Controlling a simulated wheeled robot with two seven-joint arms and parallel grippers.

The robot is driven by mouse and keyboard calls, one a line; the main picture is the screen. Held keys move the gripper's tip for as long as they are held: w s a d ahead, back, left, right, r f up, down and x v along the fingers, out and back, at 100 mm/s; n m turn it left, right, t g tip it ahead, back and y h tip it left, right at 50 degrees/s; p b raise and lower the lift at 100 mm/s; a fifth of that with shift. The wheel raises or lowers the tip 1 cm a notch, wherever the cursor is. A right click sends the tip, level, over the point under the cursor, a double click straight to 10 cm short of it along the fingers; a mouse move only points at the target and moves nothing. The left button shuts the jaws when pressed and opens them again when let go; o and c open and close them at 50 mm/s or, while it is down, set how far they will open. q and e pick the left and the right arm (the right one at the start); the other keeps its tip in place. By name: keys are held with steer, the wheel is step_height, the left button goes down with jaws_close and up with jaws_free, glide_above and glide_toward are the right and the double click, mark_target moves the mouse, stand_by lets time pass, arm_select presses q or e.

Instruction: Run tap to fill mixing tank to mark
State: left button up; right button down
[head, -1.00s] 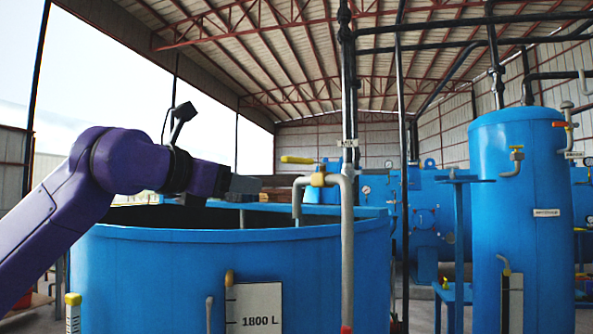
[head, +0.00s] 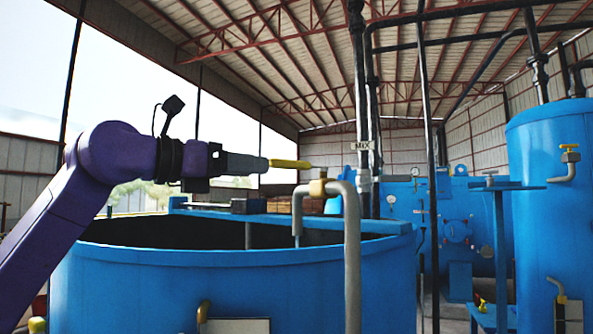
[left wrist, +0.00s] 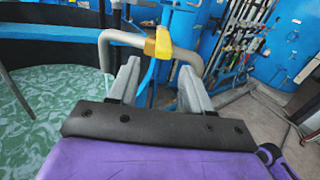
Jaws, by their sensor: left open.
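The blue mixing tank (head: 235,285) fills the lower left of the head view. A grey tap pipe (head: 352,255) bends over its rim, with a brass-yellow valve (head: 321,187) and a yellow lever handle (head: 290,164) pointing left. My left gripper (head: 262,163) is open at the handle's left end; contact is unclear. In the left wrist view, the valve (left wrist: 160,42) lies just beyond and between my open fingertips (left wrist: 157,72). Rippled green liquid (left wrist: 65,115) shows inside the tank. A white plate (head: 235,326) on the tank is mostly cut off. My right gripper is out of view.
A blue vertical tank (head: 550,210) stands at the right, with a blue stand (head: 500,240) beside it. A dark vertical pipe with a MIX label (head: 362,145) rises behind the tap. Free air lies above the mixing tank.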

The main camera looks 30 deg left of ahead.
mark_target(287, 168)
arm_select(q)
steer(key=p+x, duration=0.2)
steer(key=x, duration=0.6)
steer(key=shift+w+d+p, duration=0.25)
steer(key=shift+w+p, duration=0.1)
steer(key=shift+p, duration=0.05)
steer(key=shift+s+r, duration=0.1)
steer(key=shift+s, duration=0.1)
jaws_close()
steer(key=shift+w, duration=0.1)
